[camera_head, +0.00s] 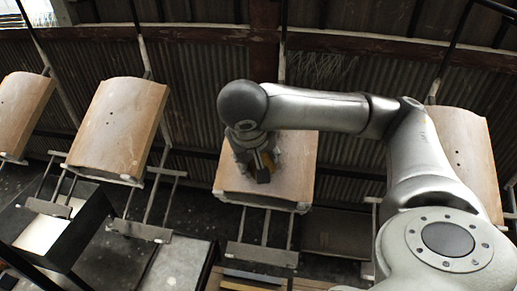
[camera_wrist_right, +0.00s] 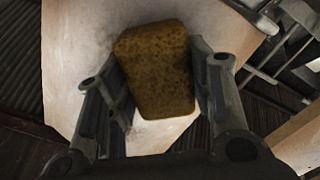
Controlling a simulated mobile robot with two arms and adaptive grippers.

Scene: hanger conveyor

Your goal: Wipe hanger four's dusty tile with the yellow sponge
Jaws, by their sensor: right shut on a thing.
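A pale tan tile (camera_head: 298,165) hangs on the hanger in the middle of the head view, partly covered by my right arm. In the right wrist view the tile (camera_wrist_right: 75,60) fills much of the background, with a greyish, dusty-looking patch near the sponge. The yellow sponge (camera_wrist_right: 158,70) looks dark yellow-brown and sits between the fingers of my right gripper (camera_wrist_right: 160,100), which is shut on it. In the head view the right gripper (camera_head: 261,168) is over the tile; only a sliver of sponge shows. Contact between sponge and tile cannot be told. My left gripper is not in view.
More tiles hang on either side: one (camera_head: 118,125) to the left, another (camera_head: 22,110) at the far left, and one (camera_head: 465,155) behind my arm at right. A dark box (camera_head: 60,235) stands lower left. A corrugated wall (camera_head: 195,95) is behind.

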